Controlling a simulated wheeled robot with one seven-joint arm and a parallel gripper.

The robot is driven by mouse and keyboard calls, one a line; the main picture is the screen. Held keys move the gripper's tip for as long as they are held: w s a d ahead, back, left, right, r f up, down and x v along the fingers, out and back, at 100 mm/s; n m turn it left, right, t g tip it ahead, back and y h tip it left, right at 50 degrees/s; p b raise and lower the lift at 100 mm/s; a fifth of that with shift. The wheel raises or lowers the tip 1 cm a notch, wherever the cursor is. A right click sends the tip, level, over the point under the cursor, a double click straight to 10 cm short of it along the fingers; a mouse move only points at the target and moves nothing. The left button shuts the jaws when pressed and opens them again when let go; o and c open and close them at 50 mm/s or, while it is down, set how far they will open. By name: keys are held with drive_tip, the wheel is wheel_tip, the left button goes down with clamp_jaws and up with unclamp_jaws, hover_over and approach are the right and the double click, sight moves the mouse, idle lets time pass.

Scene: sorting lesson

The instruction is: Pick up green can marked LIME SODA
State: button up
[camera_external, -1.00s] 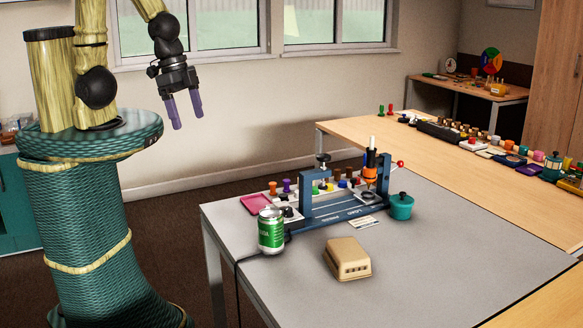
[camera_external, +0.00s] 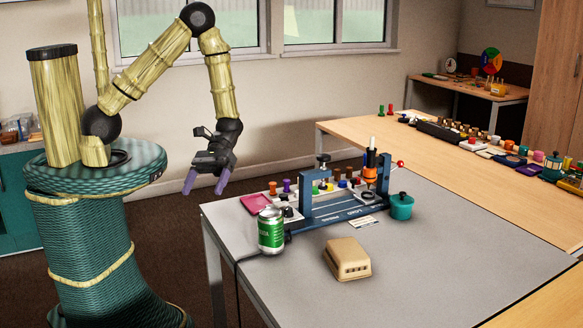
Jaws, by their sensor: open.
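The green can (camera_external: 271,233) with a silver top stands upright on the grey table at its left end. White lettering shows on its side, only partly readable. My gripper (camera_external: 204,186) is open and empty, with its purple fingers pointing down and to the left. It appears in the picture above and to the left of the can, apart from it and near the table's left corner. Nothing hides the front of the can.
A blue fixture (camera_external: 335,206) stands right behind the can, with small coloured pieces behind it. A beige box (camera_external: 347,259) sits to the right front, a teal pot (camera_external: 401,206) farther right. A dark cable runs beside the can. The grey table's (camera_external: 450,262) right front is clear.

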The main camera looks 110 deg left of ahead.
drive_tip(key=w+a+f+n+t+b, duration=0.1)
drive_tip(key=w+a+f+n+t, duration=0.1)
drive_tip(key=a+n+t, duration=0.1)
drive_tip(key=w+a+f+n+t+b, duration=0.2)
drive_tip(key=a+f+n+t, duration=0.1)
drive_tip(key=a+n+t, duration=0.1)
drive_tip(key=w+a+f+n+t+h+b, duration=0.1)
drive_tip(key=w+a+f+n+t, duration=0.1)
drive_tip(key=w+a+n+t, duration=0.1)
drive_tip(key=shift+w+a+f+t, duration=0.15)
drive_tip(key=shift+f+t, duration=0.25)
drive_tip(key=shift+t, duration=0.4)
drive_tip(key=shift+a+n+t, duration=0.3)
drive_tip(key=shift+a+n, duration=0.05)
drive_tip(key=shift+n, duration=0.15)
drive_tip(key=shift+w, duration=0.1)
drive_tip(key=shift+d, duration=0.1)
drive_tip(key=shift+w+d, duration=0.25)
approach(266, 218)
drive_tip(key=w+f, duration=0.1)
drive_tip(key=w+d, duration=0.1)
drive_tip(key=w, duration=0.1)
drive_tip(key=w+f, duration=0.1)
drive_tip(key=shift+w+d+f+p, duration=0.25)
drive_tip(key=shift+d+f+p, duration=0.05)
drive_tip(key=shift+d+f, duration=0.1)
drive_tip(key=shift+w+d, duration=0.1)
drive_tip(key=shift+w, duration=0.05)
drive_tip(key=shift+w+d, duration=0.1)
